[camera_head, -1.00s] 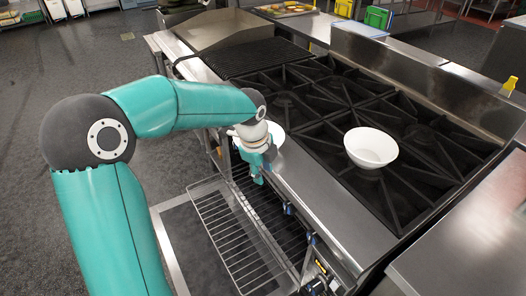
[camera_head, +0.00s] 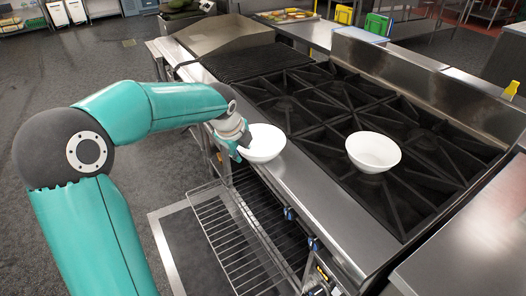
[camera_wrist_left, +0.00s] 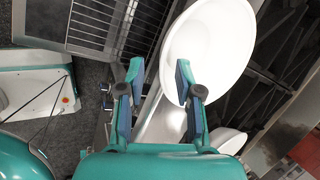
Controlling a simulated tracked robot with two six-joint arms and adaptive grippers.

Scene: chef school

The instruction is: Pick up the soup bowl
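A white bowl (camera_head: 264,143) sits on the steel front ledge of the range; in the left wrist view the large white bowl (camera_wrist_left: 215,45) fills the upper right. A second white bowl (camera_head: 373,151) stands on the burner grates. My left gripper (camera_head: 240,147) is at the near left side of the ledge bowl. In the left wrist view my left gripper (camera_wrist_left: 158,85) is open, its right finger overlapping the bowl's rim and its left finger outside it. I cannot tell whether the finger touches the bowl. My right gripper is not in view.
The range (camera_head: 310,170) has black burner grates behind the ledge. A wire rack (camera_head: 240,235) sticks out low at the front. A steel counter (camera_head: 475,225) is at the right. Dark floor (camera_head: 60,75) lies open at the left.

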